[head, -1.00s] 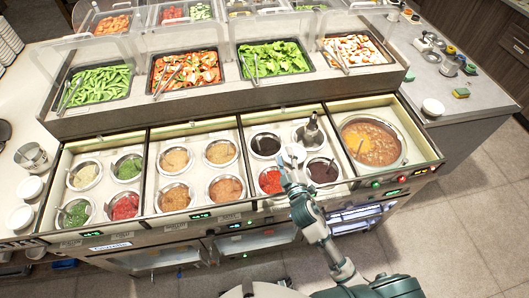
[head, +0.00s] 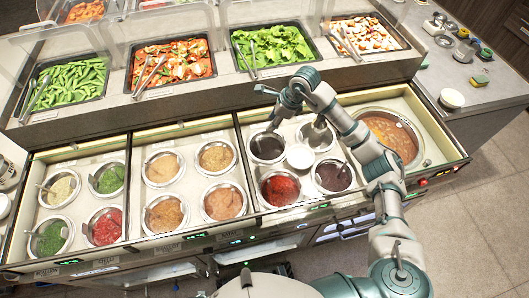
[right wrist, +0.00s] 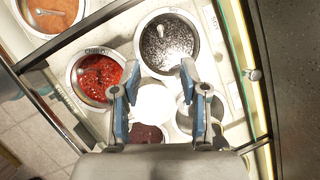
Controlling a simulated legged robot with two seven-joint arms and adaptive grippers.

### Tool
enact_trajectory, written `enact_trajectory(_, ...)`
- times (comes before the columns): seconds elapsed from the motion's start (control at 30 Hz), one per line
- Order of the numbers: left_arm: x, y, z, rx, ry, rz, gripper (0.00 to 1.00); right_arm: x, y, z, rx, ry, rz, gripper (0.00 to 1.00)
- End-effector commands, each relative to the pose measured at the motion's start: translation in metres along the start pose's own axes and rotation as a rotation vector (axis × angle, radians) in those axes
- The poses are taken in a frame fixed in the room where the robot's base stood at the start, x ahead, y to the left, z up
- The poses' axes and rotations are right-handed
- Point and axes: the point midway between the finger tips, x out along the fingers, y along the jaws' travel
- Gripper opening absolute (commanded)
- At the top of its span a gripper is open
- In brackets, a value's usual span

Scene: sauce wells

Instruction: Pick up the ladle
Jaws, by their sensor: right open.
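My right gripper (head: 266,108) is open and empty above the back of the dark sauce well (head: 267,147). In the right wrist view its two fingers (right wrist: 158,68) are spread, with the black sauce well (right wrist: 168,42) beyond the tips. Thin handles, apparently of ladles, lean in several wells, such as the dark red one (head: 333,176). Which one is the task's ladle I cannot tell. My left gripper is out of view.
A white round bowl (head: 300,157) sits between the wells, beside the red sauce well (head: 281,187). A soup pot (head: 420,150) is at the right, partly behind my arm. Food trays with tongs (head: 172,67) line the raised back counter. Free floor lies at lower right.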

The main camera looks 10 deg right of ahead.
Motion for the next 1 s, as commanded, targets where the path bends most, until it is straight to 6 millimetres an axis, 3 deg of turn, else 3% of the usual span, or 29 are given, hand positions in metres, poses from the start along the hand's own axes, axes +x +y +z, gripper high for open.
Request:
enact_trajectory(0.4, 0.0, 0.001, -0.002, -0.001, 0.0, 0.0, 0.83, 0.093, 0.0, -0.003, 0.003, 0.006, 0.007, 0.44)
enact_trajectory(0.73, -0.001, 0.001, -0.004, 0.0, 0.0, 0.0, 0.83, 0.126, 0.0, -0.003, 0.002, 0.004, 0.004, 0.44)
enact_trajectory(1.0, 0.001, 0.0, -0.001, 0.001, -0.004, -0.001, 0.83, 0.165, -0.001, -0.006, 0.002, 0.003, 0.006, 0.44)
